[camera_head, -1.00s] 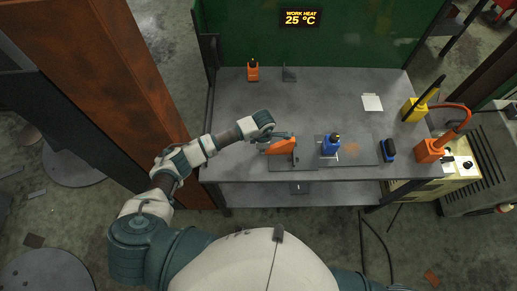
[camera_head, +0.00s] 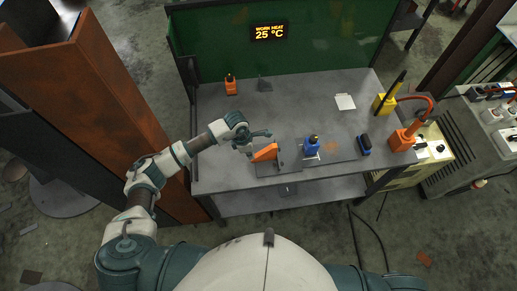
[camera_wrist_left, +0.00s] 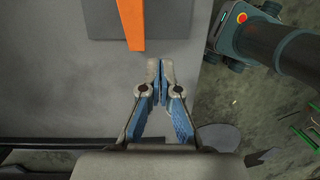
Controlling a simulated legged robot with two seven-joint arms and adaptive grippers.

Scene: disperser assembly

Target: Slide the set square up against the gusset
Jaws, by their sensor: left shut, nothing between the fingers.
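The orange triangular set square (camera_head: 265,152) stands on a dark plate (camera_head: 268,169) at the front left of the bench. A small dark upright piece, which looks like the gusset (camera_head: 280,154), is at its right end; I cannot tell whether they touch. My left gripper (camera_head: 250,152) is just left of the set square, shut and empty. In the left wrist view the closed fingertips (camera_wrist_left: 160,66) are apart from the orange edge of the set square (camera_wrist_left: 130,22), with bare bench between. My right gripper is not in view.
A blue bottle-like object (camera_head: 312,146) stands on another plate to the right, with a dark blue block (camera_head: 364,145) beyond. An orange object (camera_head: 231,85) and a small grey bracket (camera_head: 264,84) are at the back left. The bench middle is clear.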

